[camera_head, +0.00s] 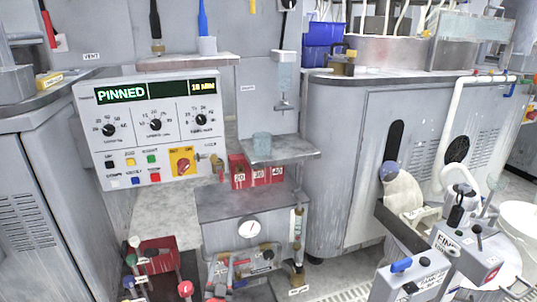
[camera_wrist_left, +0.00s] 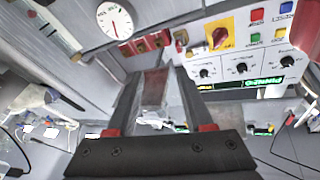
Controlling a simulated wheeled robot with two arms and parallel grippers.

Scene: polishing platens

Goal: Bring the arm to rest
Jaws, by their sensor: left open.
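My left gripper (camera_wrist_left: 154,78) fills the middle of the left wrist view, with dark fingers set apart and red parts at their bases. It is open. A pale, partly reddish shape shows between the fingers; I cannot tell whether it lies between them or behind. In the head view the left gripper (camera_head: 226,277) shows small at the bottom centre, in front of the bench below the gauge (camera_head: 249,228), and is hard to separate from the fittings around it. My right gripper is in neither view.
A control panel (camera_head: 153,128) reading PINNED stands at the left. Knobbed valves (camera_head: 157,252) crowd the lower left. Labelled boxes (camera_head: 418,280) stand at lower right. Some floor (camera_head: 345,293) is clear.

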